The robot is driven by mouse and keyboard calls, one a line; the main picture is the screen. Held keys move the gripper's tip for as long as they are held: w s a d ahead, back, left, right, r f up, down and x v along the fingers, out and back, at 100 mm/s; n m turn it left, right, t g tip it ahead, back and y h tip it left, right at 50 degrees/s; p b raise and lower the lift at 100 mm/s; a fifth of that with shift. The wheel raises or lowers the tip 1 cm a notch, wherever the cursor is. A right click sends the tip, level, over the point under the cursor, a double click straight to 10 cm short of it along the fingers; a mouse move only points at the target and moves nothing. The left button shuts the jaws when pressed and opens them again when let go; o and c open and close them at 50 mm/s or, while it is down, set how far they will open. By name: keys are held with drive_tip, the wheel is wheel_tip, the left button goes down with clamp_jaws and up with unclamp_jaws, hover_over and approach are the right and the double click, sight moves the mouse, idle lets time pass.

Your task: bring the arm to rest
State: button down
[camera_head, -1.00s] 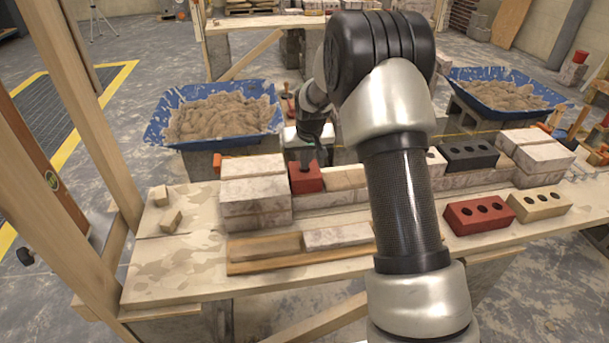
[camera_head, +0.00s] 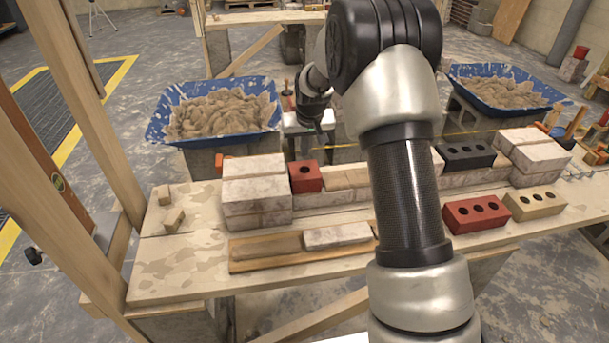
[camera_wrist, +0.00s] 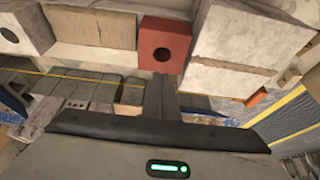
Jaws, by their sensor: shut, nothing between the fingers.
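My arm (camera_head: 408,195) rises from the lower right of the head view and bends over the plank bench. My gripper is beyond the brick wall in the head view, with its fingertips small and hard to make out. In the wrist view my gripper (camera_wrist: 161,84) has its fingers together and empty. The short red brick (camera_head: 306,177) with one hole sits on the wall, beside the pale block stack. It also shows in the wrist view (camera_wrist: 165,39), just past the fingertips in the picture, apparently apart from them.
Blue mortar tubs stand behind, left (camera_head: 155,127) and right (camera_head: 548,93). The pale block stack (camera_head: 256,191), a black brick (camera_head: 465,154), a red three-hole brick (camera_head: 474,214) and a tan brick (camera_head: 536,204) are on the bench (camera_head: 180,270). A wooden post (camera_head: 75,95) stands left.

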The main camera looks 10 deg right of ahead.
drive_tip(key=s+r, duration=1.6)
drive_tip(key=r, duration=0.2)
drive_tip(key=s+r+t, duration=0.1)
drive_tip(key=s+r, duration=0.1)
drive_tip(key=s, duration=2.2)
wheel_tip(320, 180, up, 20)
drive_tip(key=p, duration=1.9)
drive_tip(key=shift+s+f+p, duration=0.15)
drive_tip(key=shift+s+p, duration=0.1)
drive_tip(key=shift+p, duration=0.15)
drive_tip(key=shift+d, duration=0.1)
